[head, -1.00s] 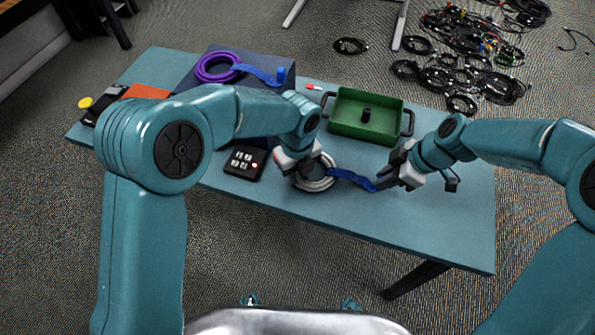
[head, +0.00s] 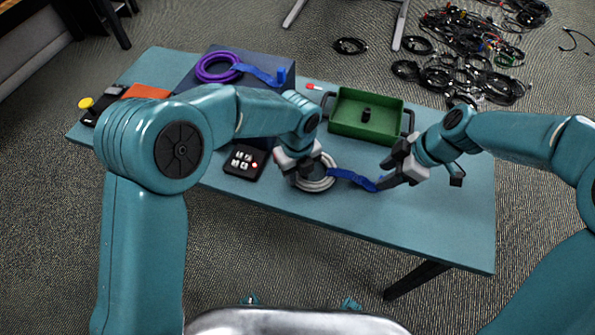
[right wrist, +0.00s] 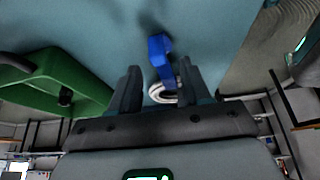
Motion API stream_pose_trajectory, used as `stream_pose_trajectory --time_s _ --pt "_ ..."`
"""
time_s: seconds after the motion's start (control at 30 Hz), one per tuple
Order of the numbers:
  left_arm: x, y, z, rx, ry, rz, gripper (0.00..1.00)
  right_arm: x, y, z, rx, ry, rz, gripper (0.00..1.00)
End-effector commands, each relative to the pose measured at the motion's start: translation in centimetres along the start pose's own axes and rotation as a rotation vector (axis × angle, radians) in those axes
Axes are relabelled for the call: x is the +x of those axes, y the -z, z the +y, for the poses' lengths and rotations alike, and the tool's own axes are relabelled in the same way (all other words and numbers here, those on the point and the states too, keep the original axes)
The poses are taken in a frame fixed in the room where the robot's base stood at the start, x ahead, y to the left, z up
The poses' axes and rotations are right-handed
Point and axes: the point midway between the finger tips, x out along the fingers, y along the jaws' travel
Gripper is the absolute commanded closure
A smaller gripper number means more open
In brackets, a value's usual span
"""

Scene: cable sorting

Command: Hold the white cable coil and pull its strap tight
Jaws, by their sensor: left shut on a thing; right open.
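The white cable coil (head: 318,184) lies on the teal table, partly hidden under my left gripper (head: 300,172), which is shut on it. A blue strap (head: 352,178) runs from the coil to the right along the table. My right gripper (head: 385,172) is open at the strap's free end. In the right wrist view the strap (right wrist: 159,48) stretches out beyond the open fingers of the right gripper (right wrist: 158,82), with the white coil (right wrist: 162,94) behind it. I cannot tell whether the fingers touch the strap.
A green tray (head: 375,100) with a small black cylinder stands behind the right gripper. A purple coil (head: 208,74) with a blue strap lies on a dark box at the back. The table's front right is clear.

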Motion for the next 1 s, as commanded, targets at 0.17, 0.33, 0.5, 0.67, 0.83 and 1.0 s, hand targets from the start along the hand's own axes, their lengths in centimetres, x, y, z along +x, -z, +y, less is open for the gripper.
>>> stream_pose_trajectory --time_s 0.17,0.33,0.5,0.67,0.83,1.0 --pt "0.0 0.0 0.0 0.000 0.001 -0.001 1.00 -1.5 0.7 0.1 -0.001 -0.002 0.001 0.53" --pt "0.0 0.0 0.0 0.000 0.001 -0.001 1.00 -2.9 1.4 0.0 -0.002 -0.002 0.001 0.53" --pt "0.0 0.0 0.0 0.000 0.001 -0.001 1.00 -4.2 2.0 0.1 -0.001 -0.003 0.000 0.53" --pt "0.0 0.0 0.0 0.000 0.001 -0.001 1.00 -5.0 2.4 0.0 -0.001 -0.001 0.000 0.53" --pt "0.0 0.0 0.0 0.000 0.001 -0.001 1.00 -5.1 2.5 0.0 0.000 0.000 0.000 0.53" --pt "0.0 0.0 0.0 0.000 0.001 -0.001 0.46 -5.1 2.5 0.0 0.000 0.000 0.000 0.53"
